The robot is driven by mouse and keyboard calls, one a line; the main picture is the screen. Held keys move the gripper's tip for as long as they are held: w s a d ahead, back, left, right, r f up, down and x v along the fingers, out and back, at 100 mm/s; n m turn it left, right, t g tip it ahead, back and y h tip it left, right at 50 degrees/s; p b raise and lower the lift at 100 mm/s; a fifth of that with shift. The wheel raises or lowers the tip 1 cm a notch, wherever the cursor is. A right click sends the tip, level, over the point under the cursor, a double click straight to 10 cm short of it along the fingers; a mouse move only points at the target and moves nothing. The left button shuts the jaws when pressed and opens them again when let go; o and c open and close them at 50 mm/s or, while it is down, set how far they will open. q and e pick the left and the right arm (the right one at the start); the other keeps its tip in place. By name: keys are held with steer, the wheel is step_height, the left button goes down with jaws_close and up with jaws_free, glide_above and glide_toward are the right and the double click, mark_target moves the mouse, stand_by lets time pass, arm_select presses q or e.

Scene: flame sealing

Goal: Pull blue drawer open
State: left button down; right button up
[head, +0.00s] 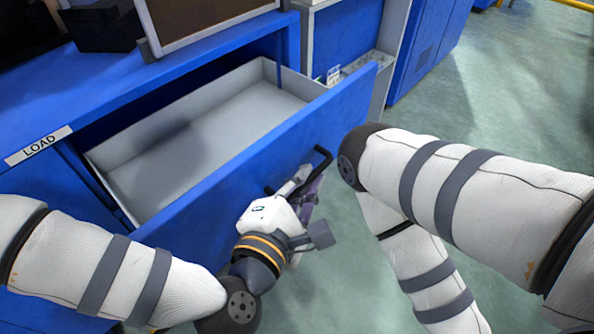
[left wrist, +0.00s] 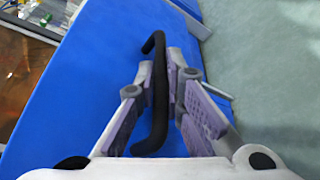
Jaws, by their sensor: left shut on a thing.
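The blue drawer (head: 215,213) is pulled well out of the blue cabinet in the head view. Its grey inside (head: 225,118) shows and looks empty. A black bar handle (head: 323,157) is on the drawer's front. My left gripper (head: 308,182) is at this handle, in front of the drawer, and is shut on it. In the left wrist view the black handle (left wrist: 160,82) runs between the purple-padded fingers (left wrist: 174,80), against the blue front panel. My right arm shows at the right in the head view, but its gripper is out of sight.
The cabinet carries a LOAD label (head: 38,146) at left. A dark box (head: 103,25) and a brown-faced panel (head: 200,18) stand on its top. Other blue cabinets (head: 425,45) are behind. The green floor (head: 510,110) is open at right.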

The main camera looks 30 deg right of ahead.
arm_select(q)
steer(key=shift+s, duration=0.25)
steer(key=c, duration=1.7)
jaws_free()
steer(key=v, duration=1.2)
steer(key=shift+d, duration=0.1)
steer(key=shift+r, duration=0.1)
